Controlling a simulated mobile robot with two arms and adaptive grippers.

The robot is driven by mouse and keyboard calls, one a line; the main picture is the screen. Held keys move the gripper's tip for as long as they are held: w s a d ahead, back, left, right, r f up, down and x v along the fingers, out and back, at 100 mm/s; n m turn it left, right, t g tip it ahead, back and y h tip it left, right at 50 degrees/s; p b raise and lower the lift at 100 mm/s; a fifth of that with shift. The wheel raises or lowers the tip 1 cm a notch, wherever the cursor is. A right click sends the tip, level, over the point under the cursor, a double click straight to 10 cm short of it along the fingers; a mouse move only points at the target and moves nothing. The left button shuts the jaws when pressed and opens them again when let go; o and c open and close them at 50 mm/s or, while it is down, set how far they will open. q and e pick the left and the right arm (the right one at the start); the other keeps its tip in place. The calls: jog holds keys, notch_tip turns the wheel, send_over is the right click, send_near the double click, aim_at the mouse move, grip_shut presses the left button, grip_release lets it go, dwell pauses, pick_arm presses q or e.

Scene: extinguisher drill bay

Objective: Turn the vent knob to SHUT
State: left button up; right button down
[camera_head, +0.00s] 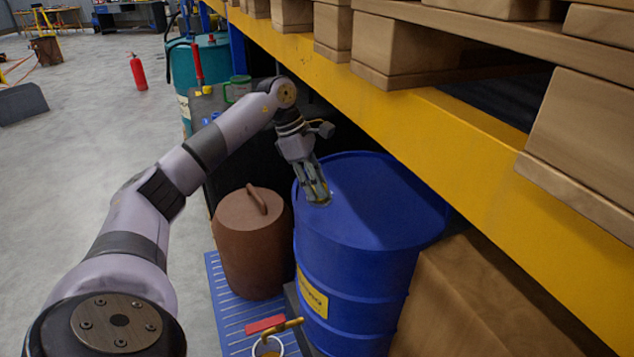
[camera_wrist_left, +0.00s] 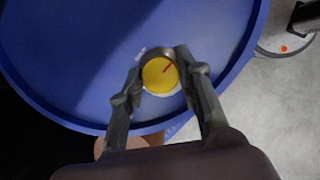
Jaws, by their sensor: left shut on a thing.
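The blue drum (camera_head: 360,215) stands under the yellow shelf beam, its top facing up. In the left wrist view the vent knob (camera_wrist_left: 158,76) is a round yellow disc on the blue drum top (camera_wrist_left: 75,45), near the rim. My left gripper (camera_head: 318,194) reaches down to the drum top. Its fingers (camera_wrist_left: 160,66) are shut on the vent knob, one on each side. In the head view the fingers hide the knob. My right gripper is not in view.
The yellow beam (camera_head: 450,130) and cardboard boxes (camera_head: 585,130) hang close on the right. A large box (camera_head: 490,300) stands in front right. Open floor lies left.

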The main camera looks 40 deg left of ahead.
pick_arm(q)
jog(key=shift+c, duration=0.7)
jog(key=n+t+y, duration=0.1)
jog(key=n, duration=0.3)
jog(key=shift+s, duration=0.1)
jog(key=n, duration=0.2)
jog(key=n+t+y, duration=0.1)
jog(key=n, duration=0.1)
jog(key=shift+d+n+y+b, duration=0.2)
jog(key=shift+n+y+b, duration=0.1)
jog(key=shift+b, duration=0.1)
jog(key=n+y, duration=0.1)
jog(key=n, duration=0.3)
jog(key=shift+d+y, duration=0.1)
jog(key=shift+y, duration=0.3)
jog(key=n+y, duration=0.1)
jog(key=n, duration=0.4)
jog(key=shift+d+y, duration=0.1)
jog(key=shift+y, duration=0.3)
jog(key=shift+n, duration=0.3)
